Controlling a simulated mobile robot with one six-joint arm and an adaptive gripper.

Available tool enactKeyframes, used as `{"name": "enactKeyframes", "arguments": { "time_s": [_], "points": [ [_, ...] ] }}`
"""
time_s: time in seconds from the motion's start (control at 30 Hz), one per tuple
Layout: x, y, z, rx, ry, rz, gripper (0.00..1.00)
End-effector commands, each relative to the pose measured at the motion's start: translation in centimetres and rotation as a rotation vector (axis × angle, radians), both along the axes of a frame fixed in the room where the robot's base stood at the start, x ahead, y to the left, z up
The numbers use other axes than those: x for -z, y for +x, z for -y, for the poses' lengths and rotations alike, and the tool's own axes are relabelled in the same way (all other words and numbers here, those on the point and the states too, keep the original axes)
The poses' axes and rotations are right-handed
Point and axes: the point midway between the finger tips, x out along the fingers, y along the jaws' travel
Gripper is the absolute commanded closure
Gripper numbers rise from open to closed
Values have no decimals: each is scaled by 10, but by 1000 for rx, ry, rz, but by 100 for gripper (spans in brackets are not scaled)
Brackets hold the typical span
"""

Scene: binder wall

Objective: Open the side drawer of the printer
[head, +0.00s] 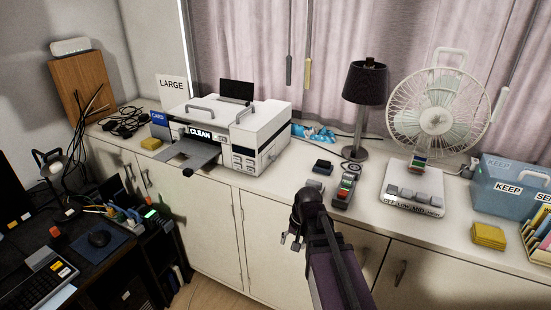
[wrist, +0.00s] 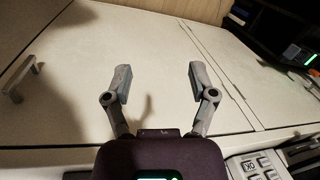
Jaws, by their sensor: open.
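The white and grey printer (head: 262,135) stands on the long counter, left of the middle in the head view. It has a label reading CLEAN, a grey front tray sticking out, two handles on top and a keypad (head: 243,163) at its front right corner. No side drawer can be clearly made out. In the wrist view part of the printer's keypad (wrist: 257,164) shows at the bottom right. My gripper (head: 290,240) is in front of the counter, right of the printer and apart from it. Its two fingers (wrist: 160,80) are spread in the wrist view, with nothing between them.
Beside the printer on the counter (head: 315,155) lie a black block (head: 323,167) and a grey device (head: 345,190). A black lamp (head: 364,85), a fan (head: 437,110) and a blue box (head: 510,183) stand farther right. Cabinet doors (head: 205,220) with handles lie below.

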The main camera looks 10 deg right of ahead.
Motion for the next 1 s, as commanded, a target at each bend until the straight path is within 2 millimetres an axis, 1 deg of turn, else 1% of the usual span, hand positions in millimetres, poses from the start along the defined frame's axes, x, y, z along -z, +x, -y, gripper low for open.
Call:
{"name": "enactKeyframes", "arguments": {
  "time_s": [0.03, 0.23, 0.37, 0.5, 0.57, 0.6, 0.7, 0.83, 0.9, 1.0],
  "points": [
    [-3, 23, 1, 75, 46, 0, 27],
    [-18, 96, 5, 440, 284, -28, 27],
    [-32, 144, 14, 677, 452, -77, 27],
    [-52, 196, 31, 925, 641, -161, 27],
    [-61, 217, 40, 1027, 724, -206, 27],
    [-67, 231, 47, 1093, 777, -239, 27],
    [-83, 264, 65, 1240, 909, -329, 27],
    [-101, 295, 87, 1388, 1049, -443, 27],
    [-108, 307, 97, 1443, 1106, -496, 27],
    [-115, 318, 107, 1495, 1161, -550, 27]
  ]
}}
